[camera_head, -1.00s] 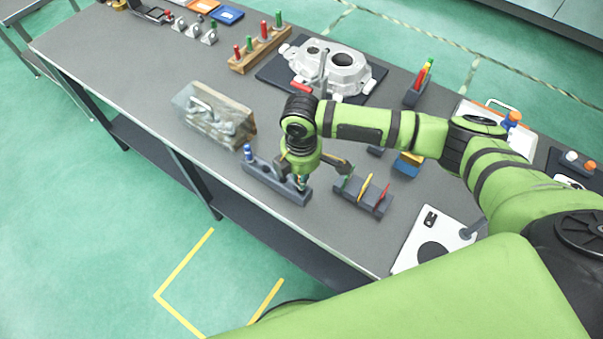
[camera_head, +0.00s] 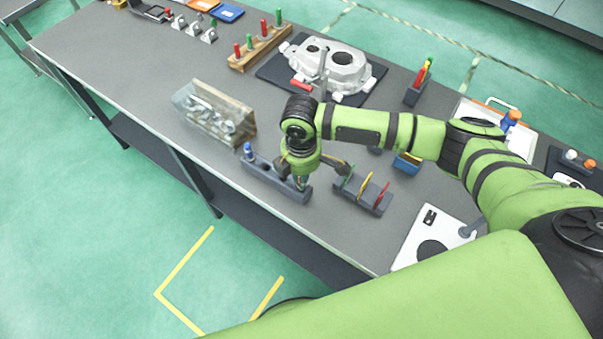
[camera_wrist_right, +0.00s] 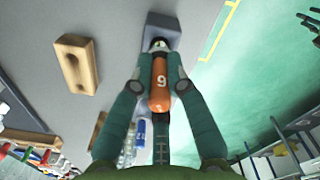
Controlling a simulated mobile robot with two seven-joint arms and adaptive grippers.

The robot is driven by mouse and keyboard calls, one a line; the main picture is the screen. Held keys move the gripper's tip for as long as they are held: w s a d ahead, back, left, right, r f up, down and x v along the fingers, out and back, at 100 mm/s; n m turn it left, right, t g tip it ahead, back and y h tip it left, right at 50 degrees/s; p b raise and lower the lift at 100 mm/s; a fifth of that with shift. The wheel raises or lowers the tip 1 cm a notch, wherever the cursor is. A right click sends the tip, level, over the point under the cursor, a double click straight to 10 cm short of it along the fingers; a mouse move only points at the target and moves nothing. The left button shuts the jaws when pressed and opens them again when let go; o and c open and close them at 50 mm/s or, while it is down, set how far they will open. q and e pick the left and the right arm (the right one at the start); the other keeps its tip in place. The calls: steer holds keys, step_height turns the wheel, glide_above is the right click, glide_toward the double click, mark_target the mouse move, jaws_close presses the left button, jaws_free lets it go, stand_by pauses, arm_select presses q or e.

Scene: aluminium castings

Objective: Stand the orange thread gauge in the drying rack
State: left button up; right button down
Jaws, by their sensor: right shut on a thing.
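The orange thread gauge (camera_wrist_right: 160,85), marked with a 9, is held between the fingers of my right gripper (camera_wrist_right: 160,78) in the right wrist view. Its far tip is over or at one end of a grey block (camera_wrist_right: 178,30); I cannot tell whether it has entered it. In the head view my right gripper (camera_head: 302,180) is over the right end of the long grey rack (camera_head: 265,177), and its fingers and wrist mostly hide the gauge. A blue-topped gauge (camera_head: 248,149) stands at the rack's left end. My left gripper is not in view.
A grey slotted holder (camera_head: 350,195) with green, yellow and red pieces stands just right of the gripper. A clear bin of metal parts (camera_head: 188,101) is behind the rack to the left. A large casting (camera_head: 345,75) sits farther back. The table's front edge is close to the rack.

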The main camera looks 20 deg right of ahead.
steer(key=shift+f+b, duration=0.55)
steer(key=shift+f, duration=0.85)
steer(key=c, duration=1.2)
jaws_free()
steer(key=shift+o, duration=0.2)
step_height(320, 180, up, 12)
steer(key=shift+r, duration=0.1)
